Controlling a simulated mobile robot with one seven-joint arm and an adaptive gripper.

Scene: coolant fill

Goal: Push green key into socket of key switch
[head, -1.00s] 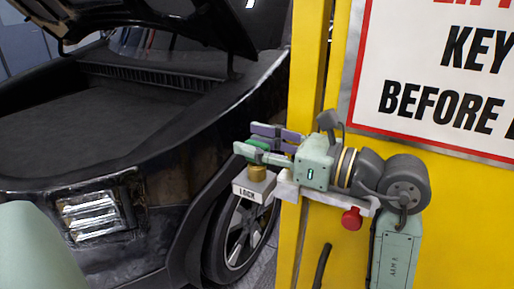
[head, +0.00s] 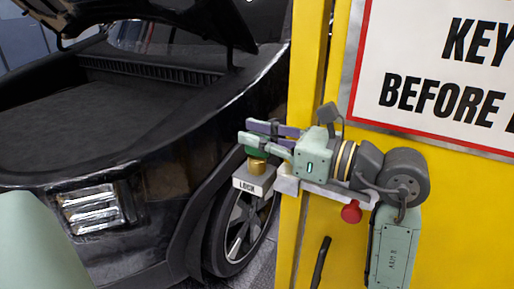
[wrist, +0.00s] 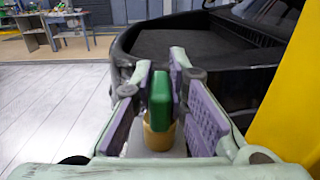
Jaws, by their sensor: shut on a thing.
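My gripper (head: 266,136) is shut on the green key (wrist: 161,98), which stands upright between its purple-padded fingers. In the head view only a little of the green key (head: 256,151) shows below the fingers. The brass key switch (head: 258,167) is right under the key, on a grey block marked LOCK. In the wrist view the brass collar (wrist: 158,137) sits around the key's lower end. How deep the key is in the socket is hidden.
A red button (head: 351,213) sits on the bracket below my wrist. A yellow post (head: 306,110) and a panel with a sign (head: 440,80) stand close to my arm. A black car (head: 120,140) with its hood up is at the left.

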